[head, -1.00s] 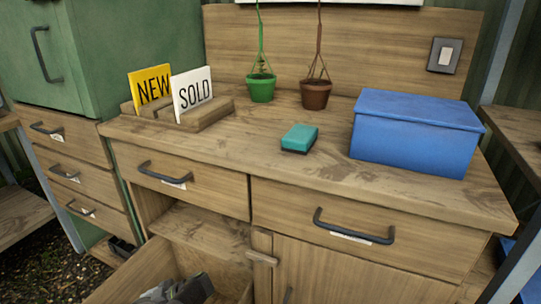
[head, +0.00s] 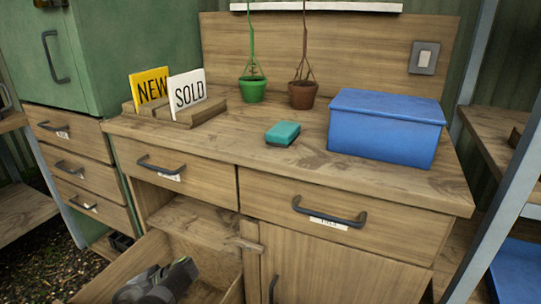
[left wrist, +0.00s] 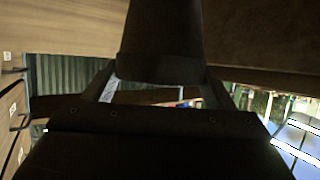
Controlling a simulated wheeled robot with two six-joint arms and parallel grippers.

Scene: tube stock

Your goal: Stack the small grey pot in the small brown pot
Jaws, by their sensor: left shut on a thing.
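In the left wrist view my left gripper (left wrist: 160,78) is shut on a dark, tapered, pot-shaped thing (left wrist: 163,35). Its wider, rim-like end is toward the gripper. It is in deep shadow, so I cannot tell whether it is grey or brown. In the head view a brown pot (head: 302,96) hangs on cords over the back of the bench, but I cannot tell whether it is the small brown pot. No grey pot can be made out in the head view.
The wooden bench top (head: 370,180) holds a blue box (head: 385,130), a teal sponge-like block (head: 283,133) and a sign holder (head: 200,117). A green pot (head: 252,90) hangs beside the brown one.

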